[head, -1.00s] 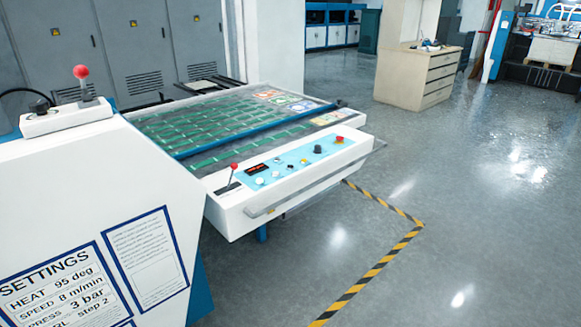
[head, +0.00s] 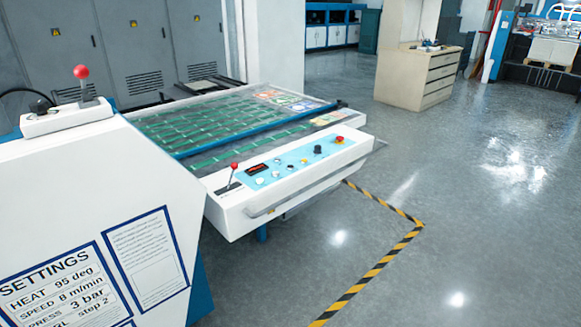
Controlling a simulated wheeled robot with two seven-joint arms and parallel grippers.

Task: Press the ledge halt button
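A red mushroom-shaped button (head: 339,140) sits at the right end of the light-blue control panel (head: 297,159) on the white front ledge (head: 232,213) of the machine. To its left on the panel are a black knob (head: 318,149), several small buttons and a dark display with red digits (head: 257,168). A lever with a red ball (head: 234,166) stands at the ledge's left end. Neither of my grippers shows in the head view.
A white machine housing with a settings sheet (head: 58,282) fills the left foreground, with a red-knobbed lever (head: 81,73) on top. A metal rail (head: 300,196) runs along the ledge front. Yellow-black floor tape (head: 374,272) marks the floor. Open floor lies right; a drawer cabinet (head: 420,78) stands behind.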

